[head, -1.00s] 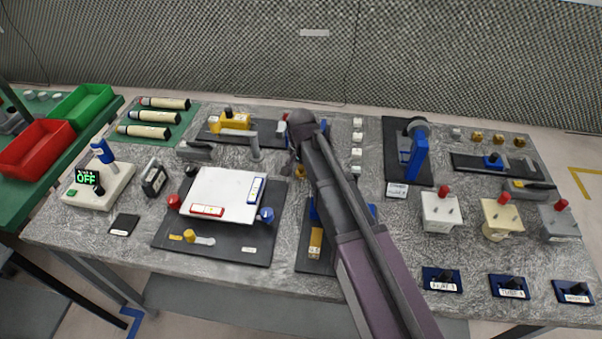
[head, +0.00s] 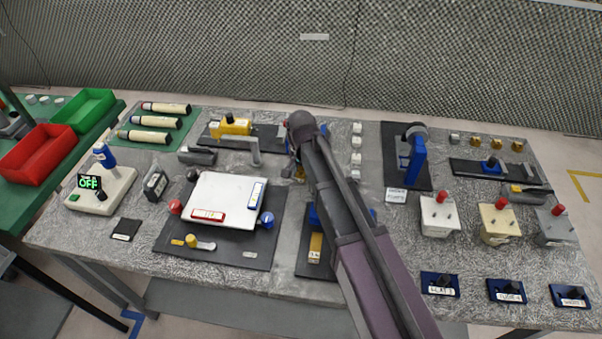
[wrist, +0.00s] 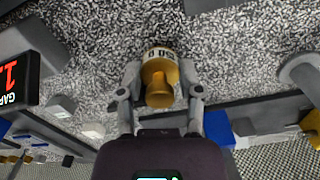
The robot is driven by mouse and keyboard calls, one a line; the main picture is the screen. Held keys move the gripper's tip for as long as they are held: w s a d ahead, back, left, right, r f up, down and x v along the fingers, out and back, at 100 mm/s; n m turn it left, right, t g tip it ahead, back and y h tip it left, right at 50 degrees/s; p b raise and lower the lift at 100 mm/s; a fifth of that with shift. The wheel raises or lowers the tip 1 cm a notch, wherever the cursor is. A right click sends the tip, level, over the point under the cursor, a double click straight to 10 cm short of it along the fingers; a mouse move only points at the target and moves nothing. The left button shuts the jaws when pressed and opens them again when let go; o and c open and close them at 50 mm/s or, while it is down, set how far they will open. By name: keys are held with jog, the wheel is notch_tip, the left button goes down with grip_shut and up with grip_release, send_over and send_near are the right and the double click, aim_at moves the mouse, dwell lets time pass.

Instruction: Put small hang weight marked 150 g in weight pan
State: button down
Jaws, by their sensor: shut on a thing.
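The small brass hang weight (wrist: 159,84) has a white band that reads 150 g, partly cut in view. In the wrist view my gripper (wrist: 160,92) is shut on it, one finger on each side. In the head view my arm hides most of the gripper and the weight; only a bit of yellow shows beside the wrist. I cannot tell for sure whether the weight touches the table. No weight pan can be clearly made out in either view.
A white board device (head: 225,197) stands left of my arm and a blue clamp stand (head: 414,160) right of it. Small white blocks (head: 356,143) line up just right of my wrist. A yellow device (head: 233,126) with a grey post is at the back left. Brass weights (head: 497,143) sit at the back right.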

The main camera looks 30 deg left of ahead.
aim_at(301, 168)
jog(key=shift+r+p, duration=4)
jog(key=shift+r, duration=0.3)
jog(key=shift+r, duration=0.1)
jog(key=shift+r+p, duration=0.2)
jog(key=shift+p, duration=0.1)
jog(key=w+d+r+m+p, duration=0.1)
jog(key=d+r+m+p, duration=0.3)
jog(key=r+p, duration=0.7)
jog(key=w+d+r+m+p, duration=0.2)
jog(key=d+r+m+p, duration=0.3)
jog(key=r+p, duration=0.6)
jog(key=shift+w+d+r, duration=0.15)
jog(key=shift+w+d, duration=0.15)
jog(key=shift+d, duration=0.45)
jog(key=shift+s, duration=0.1)
